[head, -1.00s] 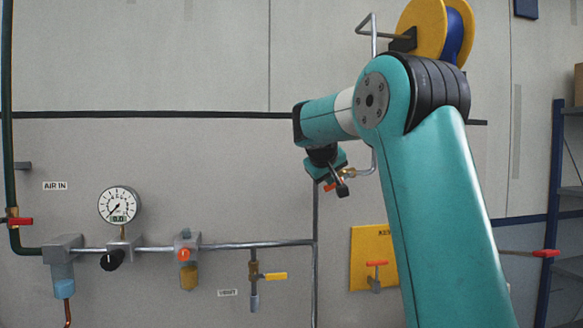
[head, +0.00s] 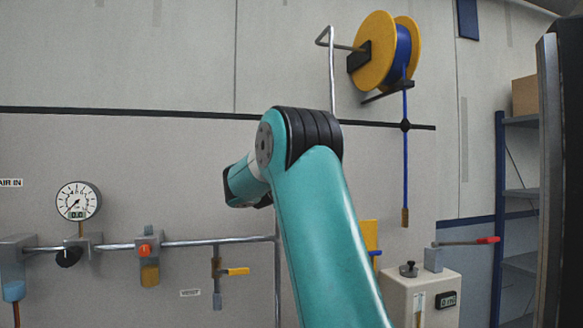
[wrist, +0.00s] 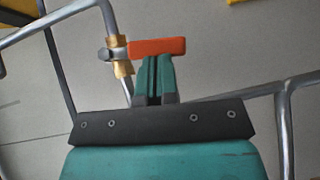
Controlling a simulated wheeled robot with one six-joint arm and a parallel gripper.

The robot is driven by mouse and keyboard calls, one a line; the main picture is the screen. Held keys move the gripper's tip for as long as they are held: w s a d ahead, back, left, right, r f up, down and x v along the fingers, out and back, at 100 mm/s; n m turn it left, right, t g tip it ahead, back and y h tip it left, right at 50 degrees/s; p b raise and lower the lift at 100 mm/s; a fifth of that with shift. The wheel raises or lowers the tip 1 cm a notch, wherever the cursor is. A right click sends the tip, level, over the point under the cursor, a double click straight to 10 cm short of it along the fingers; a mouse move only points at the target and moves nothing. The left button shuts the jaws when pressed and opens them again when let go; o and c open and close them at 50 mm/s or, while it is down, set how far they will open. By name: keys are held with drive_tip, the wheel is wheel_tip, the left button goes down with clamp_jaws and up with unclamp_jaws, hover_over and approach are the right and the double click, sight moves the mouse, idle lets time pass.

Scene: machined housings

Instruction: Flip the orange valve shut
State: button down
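The orange valve handle (wrist: 157,47) shows in the wrist view as a bar lying crosswise, pointing right from a brass valve body (wrist: 121,66) on a bent grey pipe. My gripper (wrist: 154,60) has its two teal fingers side by side with only a thin dark line between them. Their tips are just at the lower edge of the handle; I cannot tell whether they touch it. Nothing shows between the fingers. In the head view my arm hides the orange valve and my fingers.
In the head view, a yellow-handled valve (head: 236,271) and a gauge (head: 78,201) are on the wall piping to the left. A yellow hose reel (head: 374,52) hangs above. A pale box (head: 420,294) and shelving (head: 520,205) stand to the right. Grey pipes (wrist: 288,120) run close to my gripper.

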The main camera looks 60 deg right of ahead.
drive_tip(key=shift+s+d+f+b, duration=0.3)
drive_tip(key=shift+s+d, duration=0.05)
drive_tip(key=shift+d, duration=0.1)
idle(0.4)
drive_tip(key=w+a+b, duration=0.2)
drive_tip(key=a+b, duration=0.2)
drive_tip(key=a, duration=0.9)
drive_tip(key=shift+w, duration=0.2)
